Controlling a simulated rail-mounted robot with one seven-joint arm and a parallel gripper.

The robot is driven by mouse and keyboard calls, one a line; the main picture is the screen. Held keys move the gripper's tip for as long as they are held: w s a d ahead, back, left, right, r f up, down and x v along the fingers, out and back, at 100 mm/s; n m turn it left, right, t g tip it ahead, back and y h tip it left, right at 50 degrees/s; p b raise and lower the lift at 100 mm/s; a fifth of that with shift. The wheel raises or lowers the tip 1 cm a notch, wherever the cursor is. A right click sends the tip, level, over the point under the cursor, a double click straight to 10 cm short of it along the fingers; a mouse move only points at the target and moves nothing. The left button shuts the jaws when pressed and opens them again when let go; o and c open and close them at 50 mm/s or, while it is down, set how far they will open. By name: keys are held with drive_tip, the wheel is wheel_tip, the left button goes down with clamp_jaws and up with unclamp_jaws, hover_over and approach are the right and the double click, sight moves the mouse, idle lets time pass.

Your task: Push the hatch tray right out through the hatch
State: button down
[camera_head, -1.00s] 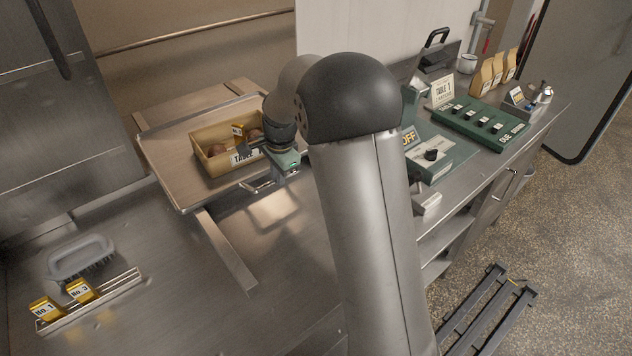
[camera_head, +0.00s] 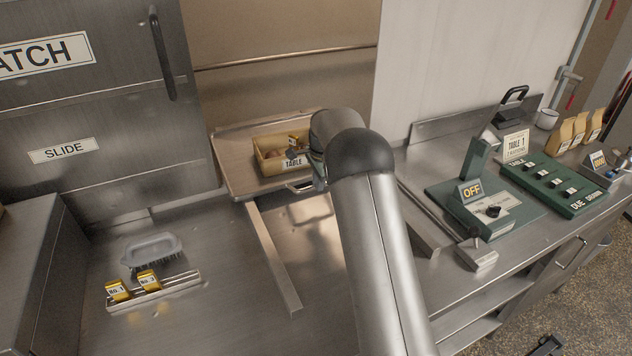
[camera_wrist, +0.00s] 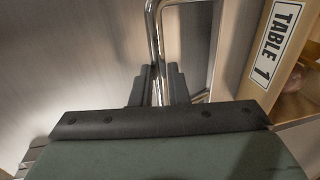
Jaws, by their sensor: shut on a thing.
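The hatch tray (camera_head: 233,184) is a shallow metal tray lying flat in the open hatch, between the metal door and the pale wall panel. It carries a tan box (camera_head: 268,168) labelled TABLE 1 with round brown items and a small yellow tag inside. My gripper (camera_wrist: 160,88) is shut on the bent metal handle (camera_wrist: 152,28) at the tray's near side. In the head view my arm hides the tray's right part and most of the gripper. The box's label side also shows at the right of the wrist view (camera_wrist: 270,50).
The hatch door (camera_head: 85,110), marked SLIDE, stands at the left. A metal guide strip (camera_head: 272,255) runs along the counter toward the tray. A brush (camera_head: 152,248) and a rack with yellow tags (camera_head: 155,290) lie front left. A green lever device (camera_head: 485,205) stands right.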

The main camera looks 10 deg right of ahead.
drive_tip(key=shift+w+r, duration=0.2)
drive_tip(key=shift+w, duration=0.05)
drive_tip(key=c, duration=1.4)
unclamp_jaws()
drive_tip(key=shift+w+f, duration=0.1)
drive_tip(key=s+r+b, duration=0.1)
drive_tip(key=r, duration=0.7)
drive_tip(key=s+r+b, duration=0.1)
drive_tip(key=s+r, duration=0.1)
drive_tip(key=r, duration=0.7)
drive_tip(key=shift+s+d, duration=0.25)
drive_tip(key=shift+d, duration=0.05)
